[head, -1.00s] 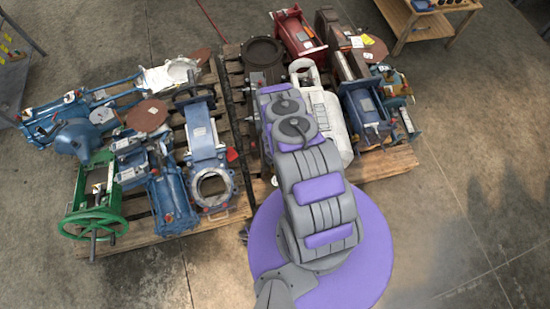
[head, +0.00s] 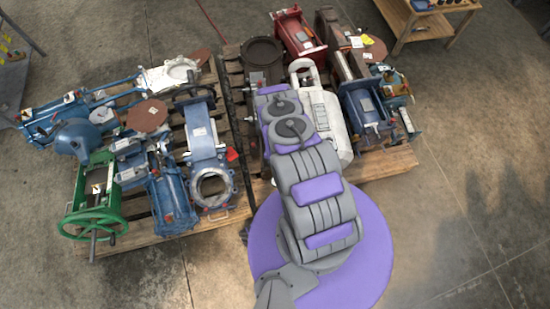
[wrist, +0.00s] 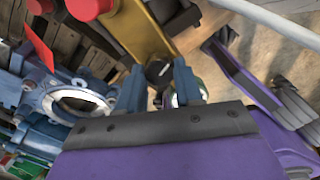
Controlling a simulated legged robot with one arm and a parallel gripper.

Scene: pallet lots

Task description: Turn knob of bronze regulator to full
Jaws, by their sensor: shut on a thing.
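The bronze regulator (wrist: 145,30) is a gold-coloured body at the top of the wrist view, with red caps (wrist: 88,8) near its upper left. Its dark round knob (wrist: 158,72) carries a short pale mark. My gripper (wrist: 159,76) is shut on the knob, with one blue-grey finger on each side of it. A shiny round metal part shows behind the right finger. In the head view, my arm hides the gripper, the knob and the regulator.
A blue valve with a round opening (head: 212,187) stands left of my arm on a wooden pallet (head: 150,233). A white housing (head: 330,120) and a blue unit (head: 365,112) stand to the right. Open floor (head: 460,190) lies at the right.

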